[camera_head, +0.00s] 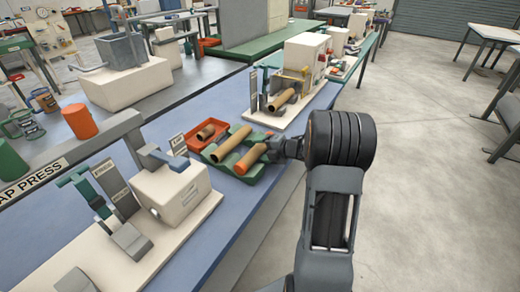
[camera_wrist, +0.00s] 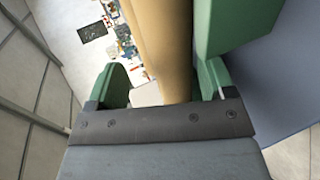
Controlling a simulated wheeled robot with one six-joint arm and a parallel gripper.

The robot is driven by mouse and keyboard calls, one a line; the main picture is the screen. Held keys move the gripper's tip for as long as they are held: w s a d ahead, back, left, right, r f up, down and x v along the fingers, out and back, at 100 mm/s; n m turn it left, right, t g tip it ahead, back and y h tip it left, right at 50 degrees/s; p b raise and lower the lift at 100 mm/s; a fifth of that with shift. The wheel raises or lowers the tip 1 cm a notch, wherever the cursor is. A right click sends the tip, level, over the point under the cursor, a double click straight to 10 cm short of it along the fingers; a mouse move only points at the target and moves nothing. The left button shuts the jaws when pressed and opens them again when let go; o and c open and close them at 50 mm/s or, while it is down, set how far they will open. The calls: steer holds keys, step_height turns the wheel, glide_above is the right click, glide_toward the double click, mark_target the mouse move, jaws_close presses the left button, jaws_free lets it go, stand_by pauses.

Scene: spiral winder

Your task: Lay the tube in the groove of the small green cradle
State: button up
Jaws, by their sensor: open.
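The green cradle (camera_head: 219,159) sits on the blue bench left of my gripper, with raised sides. A tan cardboard tube (camera_head: 232,139) lies in it, slanting across. A second, more orange tube (camera_head: 250,159) lies beside it, nearer my gripper; I cannot tell how deep it sits in a groove. My gripper (camera_head: 264,151) is at the cradle's right side, close to the tubes' right ends. In the wrist view my gripper's green fingers (camera_wrist: 160,82) stand apart with a tan tube (camera_wrist: 168,40) between them. A green block (camera_wrist: 232,25), apparently cradle, is close to the right finger.
A red tray (camera_head: 190,138) holding a short tube (camera_head: 206,131) stands behind the cradle. A white-based machine with another tube (camera_head: 282,99) stands farther back. A white box device (camera_head: 172,192) is at the front left. The floor on the right is open.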

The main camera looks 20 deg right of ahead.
steer(key=v, duration=1.2)
steer(key=shift+p, duration=0.3)
steer(key=shift+s+r, duration=0.1)
steer(key=shift+r, duration=0.05)
step_height(320, 180, up, 7)
steer(key=p, duration=0.6)
